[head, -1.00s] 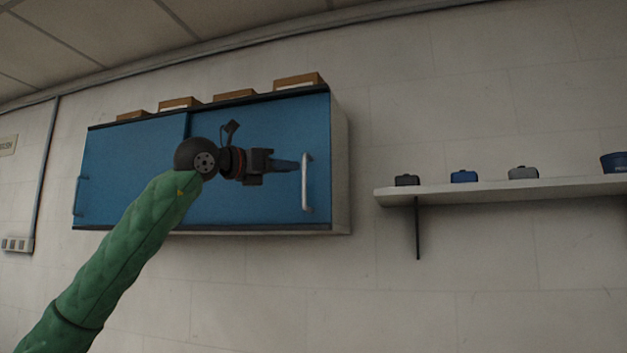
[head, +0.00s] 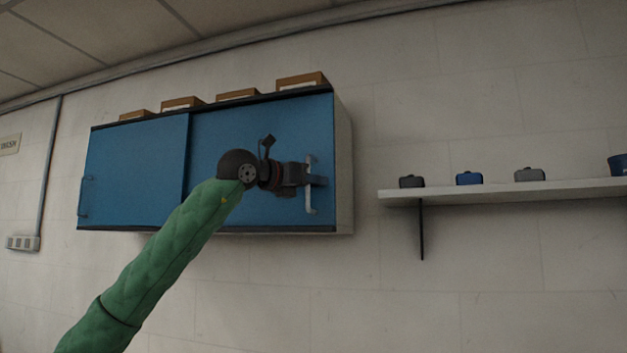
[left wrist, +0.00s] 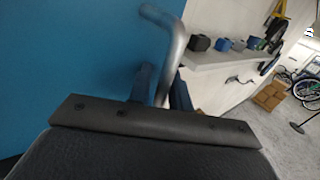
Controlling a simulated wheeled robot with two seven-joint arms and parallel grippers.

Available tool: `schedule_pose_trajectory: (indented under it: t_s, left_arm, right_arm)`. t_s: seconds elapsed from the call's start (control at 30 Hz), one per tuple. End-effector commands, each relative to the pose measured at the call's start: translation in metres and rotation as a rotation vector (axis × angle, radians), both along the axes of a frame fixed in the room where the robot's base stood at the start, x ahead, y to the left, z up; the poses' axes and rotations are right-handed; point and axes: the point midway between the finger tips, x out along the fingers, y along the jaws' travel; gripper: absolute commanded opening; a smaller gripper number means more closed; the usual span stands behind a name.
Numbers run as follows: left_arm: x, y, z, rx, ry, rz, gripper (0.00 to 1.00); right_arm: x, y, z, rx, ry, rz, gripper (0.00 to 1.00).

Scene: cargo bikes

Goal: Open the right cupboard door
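A blue wall cupboard has a left door (head: 135,170) and a right door (head: 225,130), which meet at a dark vertical line. The right door looks closed, its outer edge at the cupboard's side. Its grey upright bar handle (head: 311,163) is near that edge; the handle also shows in the left wrist view (left wrist: 176,50). My left gripper (head: 318,181) is at the middle of this handle. In the left wrist view, its two fingers (left wrist: 164,92) stand close on either side of the bar and seem shut on it. My right gripper is not in view.
Several boxes (head: 238,95) lie on top of the cupboard. A white shelf (head: 500,192) with small cases stands apart on the wall to the right. The left door has its own handle (head: 84,196). The wall below the cupboard is bare.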

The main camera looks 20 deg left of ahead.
Motion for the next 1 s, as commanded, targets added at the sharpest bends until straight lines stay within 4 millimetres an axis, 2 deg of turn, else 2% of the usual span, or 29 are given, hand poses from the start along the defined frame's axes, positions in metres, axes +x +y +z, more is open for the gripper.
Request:
schedule_pose_trajectory:
  t_s: [0.2,0.3,0.67,0.87,1.0]
  left_arm:
    - [0.0,0.0,0.0,0.0,0.0,0.0,0.2]
    - [0.0,0.0,0.0,0.0,0.0,0.0,0.0]
    - [0.0,0.007,0.0,-0.001,0.001,0.001,0.0]
    - [0.002,0.039,-0.001,-0.003,0.001,0.004,0.0]
    - [0.004,0.08,-0.001,-0.005,0.002,0.005,0.0]
  right_arm:
    - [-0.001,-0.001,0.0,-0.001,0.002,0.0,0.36]
    - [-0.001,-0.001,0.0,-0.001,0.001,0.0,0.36]
    - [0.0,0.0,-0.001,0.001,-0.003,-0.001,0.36]
    - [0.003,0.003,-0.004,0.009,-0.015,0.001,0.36]
    - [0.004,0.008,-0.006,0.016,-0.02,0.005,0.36]
